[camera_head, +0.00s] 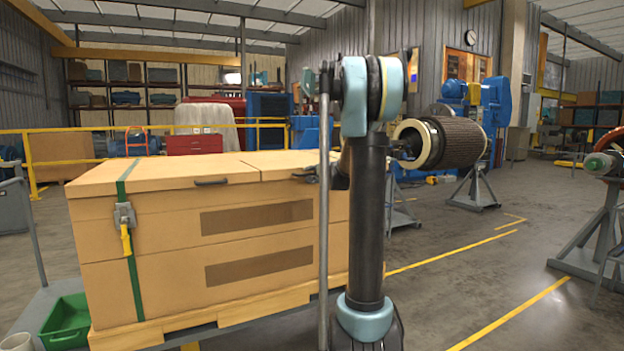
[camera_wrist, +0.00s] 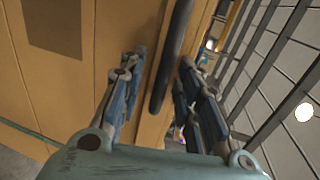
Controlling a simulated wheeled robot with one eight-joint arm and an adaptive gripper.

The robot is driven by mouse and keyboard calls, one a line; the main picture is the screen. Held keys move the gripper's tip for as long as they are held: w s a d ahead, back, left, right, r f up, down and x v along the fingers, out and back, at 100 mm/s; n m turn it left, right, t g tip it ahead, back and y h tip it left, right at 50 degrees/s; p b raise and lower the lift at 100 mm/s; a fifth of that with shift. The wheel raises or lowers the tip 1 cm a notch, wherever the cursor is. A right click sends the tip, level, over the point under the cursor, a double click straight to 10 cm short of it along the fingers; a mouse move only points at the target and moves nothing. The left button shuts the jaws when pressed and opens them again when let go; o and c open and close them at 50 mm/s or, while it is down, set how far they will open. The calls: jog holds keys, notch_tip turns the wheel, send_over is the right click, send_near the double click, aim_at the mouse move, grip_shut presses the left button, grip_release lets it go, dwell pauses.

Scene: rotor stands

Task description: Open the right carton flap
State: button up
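The carton (camera_head: 160,245) is a large tan box on the left in the head view, with two flaps lying flat on top. The right flap (camera_head: 282,158) is down, its right part hidden behind my arm. My gripper (camera_head: 318,174) is at its front edge, partly hidden by my arm in the head view. In the wrist view my gripper (camera_wrist: 160,68) is open, with one finger on each side of a dark bar handle (camera_wrist: 171,58). The handle is between the fingers, and a gap shows on its left side.
The left flap (camera_head: 150,174) is down, with its own handle (camera_head: 211,182). A green strap with a yellow-handled latch (camera_head: 125,228) runs down the carton's left front. A green bin (camera_head: 66,322) sits at lower left. A rotor (camera_head: 445,143) stands beyond my arm; floor to the right is open.

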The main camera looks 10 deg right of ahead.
jog(key=shift+w, duration=0.1)
jog(key=shift+c, duration=0.5)
grip_shut()
